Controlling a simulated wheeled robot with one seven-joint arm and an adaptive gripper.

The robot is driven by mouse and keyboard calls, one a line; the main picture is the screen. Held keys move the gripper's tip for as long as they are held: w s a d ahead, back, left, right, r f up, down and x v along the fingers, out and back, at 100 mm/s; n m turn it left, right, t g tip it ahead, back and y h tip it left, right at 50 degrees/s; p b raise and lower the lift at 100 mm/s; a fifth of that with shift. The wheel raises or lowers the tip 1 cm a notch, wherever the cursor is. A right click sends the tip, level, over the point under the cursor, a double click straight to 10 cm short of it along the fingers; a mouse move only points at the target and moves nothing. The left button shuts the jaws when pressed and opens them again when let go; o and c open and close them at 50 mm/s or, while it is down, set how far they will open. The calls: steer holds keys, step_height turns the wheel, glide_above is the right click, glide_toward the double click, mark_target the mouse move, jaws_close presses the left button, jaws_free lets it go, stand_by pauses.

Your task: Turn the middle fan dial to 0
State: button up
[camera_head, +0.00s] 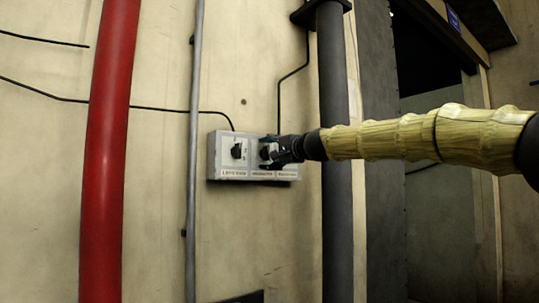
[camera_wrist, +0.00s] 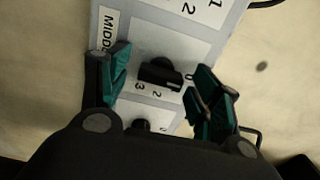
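A light grey control box (camera_head: 213,158) with labelled dials is on the wall in the head view. The middle dial (camera_wrist: 158,73) is a black knob on a white plate in the wrist view, beside a label starting "MIDD". A 0 shows close to its right end, with a 2 and a 3 below it. I cannot tell exactly which mark it points to. My gripper (camera_wrist: 163,68) is open, its teal-padded fingers on either side of this dial with visible gaps. In the head view my gripper (camera_head: 277,152) covers the box's right part.
The left dial (camera_head: 236,151) is clear of my gripper in the head view. Another dial (camera_wrist: 141,125) lies low in the wrist view. A grey conduit (camera_head: 193,130) and red pipe (camera_head: 108,150) stand left; a dark pipe (camera_head: 335,240) stands right, behind my arm.

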steer(key=v, duration=1.2)
stand_by(0.6)
